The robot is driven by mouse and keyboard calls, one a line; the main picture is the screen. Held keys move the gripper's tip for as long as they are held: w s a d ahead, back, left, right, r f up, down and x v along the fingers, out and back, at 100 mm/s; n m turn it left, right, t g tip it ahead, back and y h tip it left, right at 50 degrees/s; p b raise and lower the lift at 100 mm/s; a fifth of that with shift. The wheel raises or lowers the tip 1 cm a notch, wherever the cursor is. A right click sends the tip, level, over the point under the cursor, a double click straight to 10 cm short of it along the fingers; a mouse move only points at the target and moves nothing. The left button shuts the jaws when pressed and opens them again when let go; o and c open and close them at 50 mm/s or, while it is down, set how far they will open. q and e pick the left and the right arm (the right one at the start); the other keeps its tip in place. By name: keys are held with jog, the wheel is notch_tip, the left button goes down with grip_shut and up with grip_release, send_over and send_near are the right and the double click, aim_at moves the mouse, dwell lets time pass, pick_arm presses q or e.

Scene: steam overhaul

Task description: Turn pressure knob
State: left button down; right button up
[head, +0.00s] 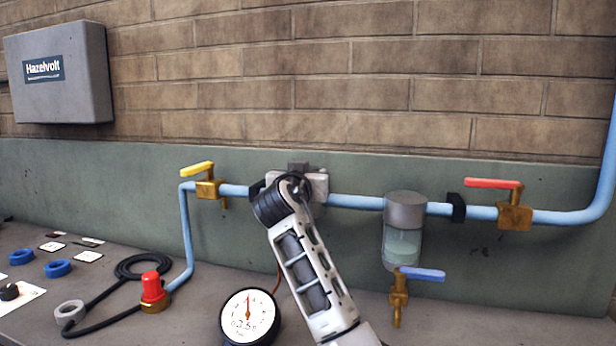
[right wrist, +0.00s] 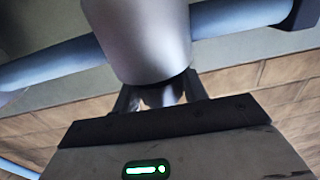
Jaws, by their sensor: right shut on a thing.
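The regulator on the blue pipe is mostly hidden behind my right arm in the head view; a grey part of its body (head: 318,184) shows. In the right wrist view its grey rounded body (right wrist: 140,40) hangs over the fingers, with blue pipe on both sides. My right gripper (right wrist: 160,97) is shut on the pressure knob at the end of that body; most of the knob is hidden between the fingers. A round white gauge (head: 248,315) stands in front with its needle pointing nearly straight up. My left gripper is not in view.
A yellow-handled valve (head: 205,184) is left of the arm. A clear-bowled filter (head: 403,228), a blue-handled drain tap (head: 400,293) and a red-handled valve (head: 513,205) are to the right. A red-capped brass fitting (head: 153,292) and black hose (head: 100,298) lie on the bench.

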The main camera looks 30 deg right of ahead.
jog(key=o, duration=1)
jog(key=shift+c, duration=0.2)
pick_arm(q)
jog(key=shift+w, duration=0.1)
jog(key=b, duration=0.3)
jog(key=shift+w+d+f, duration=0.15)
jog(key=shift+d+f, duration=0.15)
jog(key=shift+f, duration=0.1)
pick_arm(e)
jog(key=v, duration=1.6)
